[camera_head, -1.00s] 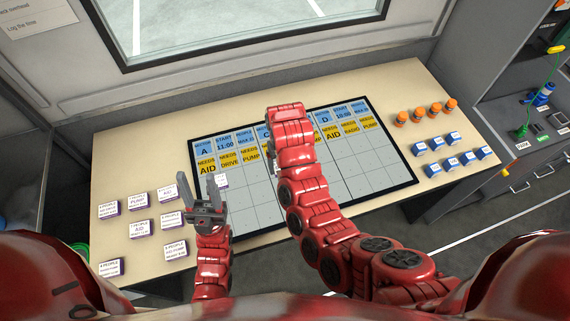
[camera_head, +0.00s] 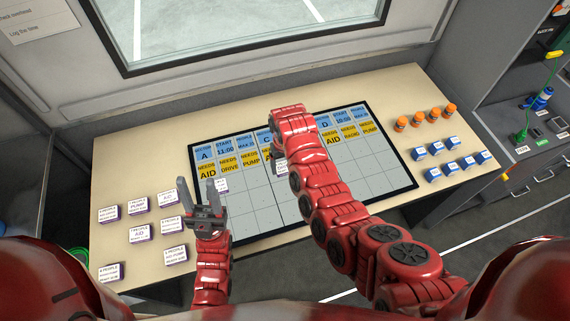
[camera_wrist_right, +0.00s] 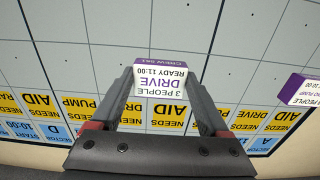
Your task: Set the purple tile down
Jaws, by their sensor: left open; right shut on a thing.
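In the right wrist view, my right gripper (camera_wrist_right: 160,100) is shut on a purple tile (camera_wrist_right: 160,82) with a white label reading "3 people, drive, ready 11:00". Part of its label also shows in the head view (camera_head: 281,168), beside my right arm over the middle of the board (camera_head: 256,218). I cannot tell whether the tile touches the board. A second purple tile (camera_head: 221,185) lies on the board's left part; it shows at the right in the wrist view (camera_wrist_right: 303,90). My left gripper (camera_head: 196,190) is open and empty at the board's left edge.
Several purple tiles (camera_head: 137,204) lie on the table (camera_head: 120,165) left of the board. Several blue blocks (camera_head: 452,168) and orange-capped items (camera_head: 418,120) stand right of it. The board's lower grey cells are mostly bare. My right arm hides part of its middle.

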